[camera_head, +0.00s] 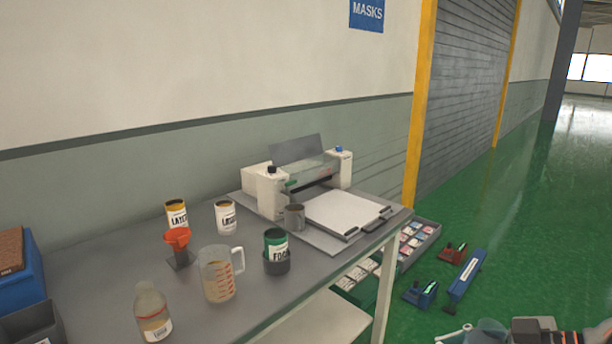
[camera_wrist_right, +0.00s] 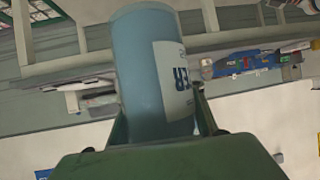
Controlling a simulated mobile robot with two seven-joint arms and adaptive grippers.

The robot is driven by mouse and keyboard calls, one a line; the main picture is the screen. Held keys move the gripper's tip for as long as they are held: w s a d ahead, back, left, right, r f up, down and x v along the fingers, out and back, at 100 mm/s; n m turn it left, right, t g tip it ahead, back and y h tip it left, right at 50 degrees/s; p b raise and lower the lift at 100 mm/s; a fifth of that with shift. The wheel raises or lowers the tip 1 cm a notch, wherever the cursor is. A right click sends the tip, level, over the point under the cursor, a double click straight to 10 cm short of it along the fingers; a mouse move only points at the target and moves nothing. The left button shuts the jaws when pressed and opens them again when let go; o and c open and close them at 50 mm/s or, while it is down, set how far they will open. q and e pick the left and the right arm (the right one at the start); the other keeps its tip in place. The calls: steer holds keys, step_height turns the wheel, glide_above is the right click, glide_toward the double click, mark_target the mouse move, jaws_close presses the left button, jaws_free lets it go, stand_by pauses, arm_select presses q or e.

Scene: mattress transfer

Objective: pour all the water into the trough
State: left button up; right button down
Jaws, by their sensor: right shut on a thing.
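In the right wrist view, a pale blue cylindrical container (camera_wrist_right: 135,60) with a white label ending in "ER" stands between the fingers of my right gripper (camera_wrist_right: 163,125). The gripper is shut on it. The liquid level inside cannot be made out. In the head view, only part of my right arm shows at the bottom right edge, over the green floor and away from the table. I cannot surely pick out a trough; a machine (camera_head: 270,192) with a flat white bed (camera_head: 343,210) stands at the table's far end. My left gripper is not in view.
The grey table (camera_head: 110,262) carries a measuring jug (camera_head: 218,275), a bottle (camera_head: 152,312), an orange funnel (camera_head: 177,238), a green-topped can (camera_head: 276,245), a grey cup (camera_head: 294,217) and two labelled jars. Trays and tools lie on the floor beyond the table.

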stand_by(0.3)
step_height(320, 180, down, 10)
steer(key=s+m+t+h, duration=0.1)
steer(key=m+t+h, duration=0.4)
steer(key=m+h, duration=0.4)
steer(key=shift+s+f+m+h, duration=0.15)
steer(key=shift+s+m+h, duration=0.25)
steer(key=shift+m, duration=0.5)
steer(key=shift+a, duration=0.15)
